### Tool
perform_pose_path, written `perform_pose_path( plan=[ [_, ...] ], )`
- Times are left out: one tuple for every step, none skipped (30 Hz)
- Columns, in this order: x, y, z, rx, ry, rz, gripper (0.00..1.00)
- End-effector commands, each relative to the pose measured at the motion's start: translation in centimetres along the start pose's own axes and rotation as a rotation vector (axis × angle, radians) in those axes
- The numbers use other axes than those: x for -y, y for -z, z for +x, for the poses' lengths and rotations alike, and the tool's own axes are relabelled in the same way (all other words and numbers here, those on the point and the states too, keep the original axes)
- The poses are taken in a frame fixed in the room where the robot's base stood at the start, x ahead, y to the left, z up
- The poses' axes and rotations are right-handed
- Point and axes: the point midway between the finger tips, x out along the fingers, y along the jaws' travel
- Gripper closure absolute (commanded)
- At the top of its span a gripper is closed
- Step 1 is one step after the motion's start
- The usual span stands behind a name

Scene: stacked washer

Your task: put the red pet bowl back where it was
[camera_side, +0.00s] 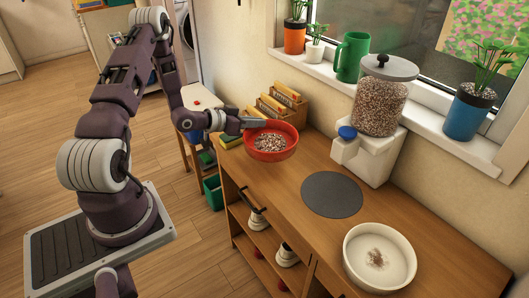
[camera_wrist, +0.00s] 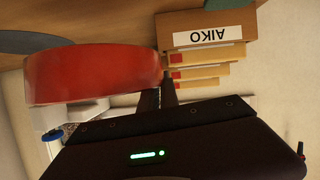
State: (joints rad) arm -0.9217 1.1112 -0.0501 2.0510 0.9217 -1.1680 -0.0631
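The red pet bowl (camera_side: 271,151) is upright with brown kibble in it, at the far left end of the wooden counter. My gripper (camera_side: 246,123) is at its left rim, with the fingers closed on the rim. In the wrist view the red bowl (camera_wrist: 95,75) fills the left half, and my fingers (camera_wrist: 160,96) meet its right edge. The bowl looks level; I cannot tell how far it is above the counter. A dark grey round mat (camera_side: 332,194) lies bare on the counter, to the right of the bowl.
A white food dispenser (camera_side: 368,153) with a blue knob and kibble jar stands behind the mat. A white bowl (camera_side: 380,258) stands at the front right. A wooden crate labelled AIKO (camera_wrist: 215,27) with packets is close to my gripper. Plants and a green mug (camera_side: 351,57) line the windowsill.

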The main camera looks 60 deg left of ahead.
Motion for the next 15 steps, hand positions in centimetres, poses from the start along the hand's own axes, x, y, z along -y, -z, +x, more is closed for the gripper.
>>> perform_pose_path(
  plan=[
    [0.1,-1.0,0.5,0.0,-0.002,-0.002,1.0],
    [0.1,-1.5,0.6,0.0,-0.001,-0.001,1.0],
    [0.2,-1.9,0.8,-0.002,-0.001,0.0,1.0],
    [0.2,-2.3,1.0,-0.002,-0.001,0.0,1.0],
    [0.2,-2.9,1.2,-0.001,-0.002,0.0,1.0],
    [0.3,-3.8,1.5,0.0,-0.003,0.001,1.0],
    [0.3,-4.3,1.8,-0.001,-0.003,0.001,1.0],
    [0.4,-4.8,2.0,-0.002,-0.003,0.001,1.0],
    [0.5,-5.4,2.2,-0.003,-0.003,0.001,1.0],
    [0.5,-5.7,2.4,-0.003,-0.003,0.002,1.0],
    [0.6,-6.0,2.5,-0.003,-0.003,0.002,1.0],
    [0.6,-6.2,2.5,-0.003,-0.003,0.003,1.0],
    [0.6,-6.2,2.6,-0.004,-0.003,0.003,1.0],
    [0.6,-6.2,2.6,-0.004,-0.003,0.004,1.0],
    [0.6,-6.2,2.6,-0.004,-0.003,0.004,1.0]
  ],
)
